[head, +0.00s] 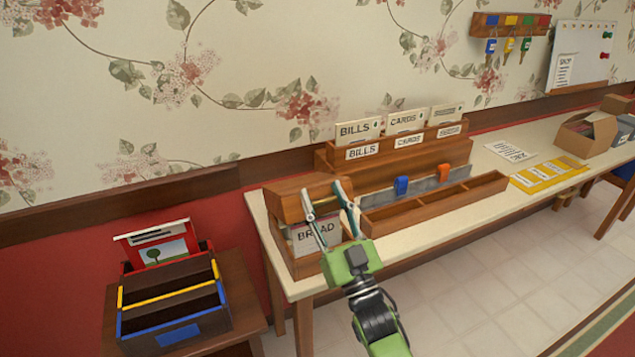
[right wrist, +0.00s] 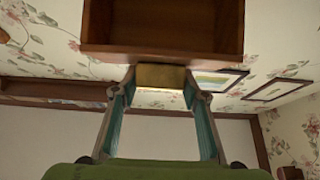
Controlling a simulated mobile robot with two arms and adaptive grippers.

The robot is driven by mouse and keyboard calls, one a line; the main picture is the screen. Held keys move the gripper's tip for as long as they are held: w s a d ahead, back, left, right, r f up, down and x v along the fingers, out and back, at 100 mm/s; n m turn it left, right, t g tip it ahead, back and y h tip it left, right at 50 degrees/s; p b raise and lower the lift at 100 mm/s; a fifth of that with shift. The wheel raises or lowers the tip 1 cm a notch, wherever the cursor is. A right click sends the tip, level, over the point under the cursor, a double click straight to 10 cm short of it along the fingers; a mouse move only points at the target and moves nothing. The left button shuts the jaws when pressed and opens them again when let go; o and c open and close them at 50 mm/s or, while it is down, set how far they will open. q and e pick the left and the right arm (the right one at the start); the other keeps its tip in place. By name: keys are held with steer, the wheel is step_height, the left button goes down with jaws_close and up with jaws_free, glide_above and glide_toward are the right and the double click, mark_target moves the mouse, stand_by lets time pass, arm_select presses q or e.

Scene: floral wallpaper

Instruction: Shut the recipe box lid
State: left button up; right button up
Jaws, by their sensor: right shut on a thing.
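The wooden recipe box (head: 308,265) stands at the near left end of the long table. Its brown lid (head: 287,204) is raised, and a white card lettered BREAD (head: 312,240) shows below it. The lid also shows as a brown panel in the right wrist view (right wrist: 163,25). My right gripper (head: 323,190) is at the lid's front edge, its two fingers on either side. In the right wrist view the fingertips close on a small brass tab (right wrist: 160,77) at the lid's edge. My left gripper is out of view.
A sorter of BILLS and CARDS (head: 380,148) and a long wooden tray (head: 435,210) stand right of the box. A yellow sheet (head: 548,174) and a cardboard box (head: 585,134) lie farther right. A colourful divided box (head: 170,305) sits on a lower stand at left.

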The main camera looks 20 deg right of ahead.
steer(key=shift+s+f+b, duration=0.2)
steer(key=shift+s+f, duration=0.25)
steer(key=shift+f, duration=0.45)
steer(key=shift+s+f+b, duration=0.2)
steer(key=shift+s+f, duration=0.25)
steer(key=shift+f, duration=0.4)
steer(key=o, duration=1.6)
steer(key=v, duration=1.2)
steer(key=shift+s+r, duration=0.1)
steer(key=shift+r, duration=0.2)
